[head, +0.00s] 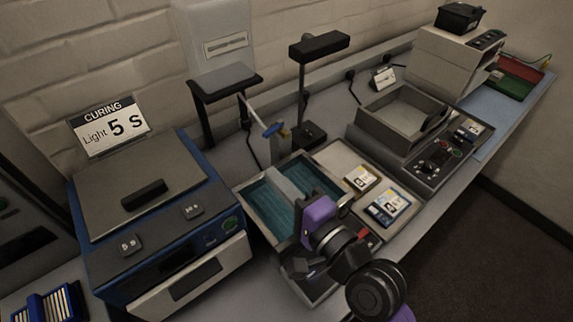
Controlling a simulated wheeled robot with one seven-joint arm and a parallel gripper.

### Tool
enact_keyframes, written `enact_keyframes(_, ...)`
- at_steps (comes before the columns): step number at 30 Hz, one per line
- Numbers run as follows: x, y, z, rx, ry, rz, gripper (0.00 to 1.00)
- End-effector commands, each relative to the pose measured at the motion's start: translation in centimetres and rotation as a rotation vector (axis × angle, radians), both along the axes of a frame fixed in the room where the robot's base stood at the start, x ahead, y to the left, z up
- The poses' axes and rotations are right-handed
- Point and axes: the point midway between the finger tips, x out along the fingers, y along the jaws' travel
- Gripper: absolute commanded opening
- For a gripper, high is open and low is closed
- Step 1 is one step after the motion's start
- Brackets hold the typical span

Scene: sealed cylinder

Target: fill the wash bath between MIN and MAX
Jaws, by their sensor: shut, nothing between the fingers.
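The wash bath (256,196) is a grey-rimmed basin on the bench, right of the blue curing unit. Teal liquid (262,208) lies in it, and a light grey bar crosses it. The liquid's height against MIN and MAX cannot be read from here. A tap with a blue handle (272,130) stands behind the bath. My gripper (300,267) is dark and small in view, over the front part of the bath. It is shut with nothing held. My purple and black arm hides the bath's front right corner.
The curing unit (150,180) stands close on the left. Small labelled packs (391,205) lie on the tray to the right. A grey open basin with a control panel (440,152) stands further right. A black stand (318,46) rises behind the bath.

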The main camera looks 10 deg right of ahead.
Motion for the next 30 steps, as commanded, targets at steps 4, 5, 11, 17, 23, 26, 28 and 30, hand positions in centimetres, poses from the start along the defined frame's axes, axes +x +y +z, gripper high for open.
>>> enact_keyframes(4,-1.3,0.9,0.0,0.000,0.000,0.000,0.00)
enact_keyframes(5,-1.5,1.0,0.0,0.000,0.000,0.000,0.00)
enact_keyframes(11,-1.8,1.2,0.0,0.000,0.000,-0.001,0.00)
enact_keyframes(17,-1.8,1.2,0.0,0.000,0.000,0.000,0.00)
enact_keyframes(23,-1.8,1.2,0.0,0.000,0.000,0.000,0.00)
enact_keyframes(26,-1.8,1.2,0.0,-0.012,-0.007,-0.001,0.00)
enact_keyframes(28,-1.7,1.1,0.2,-0.040,-0.032,-0.008,0.00)
enact_keyframes(30,-1.5,0.6,0.9,-0.093,-0.083,-0.032,0.00)
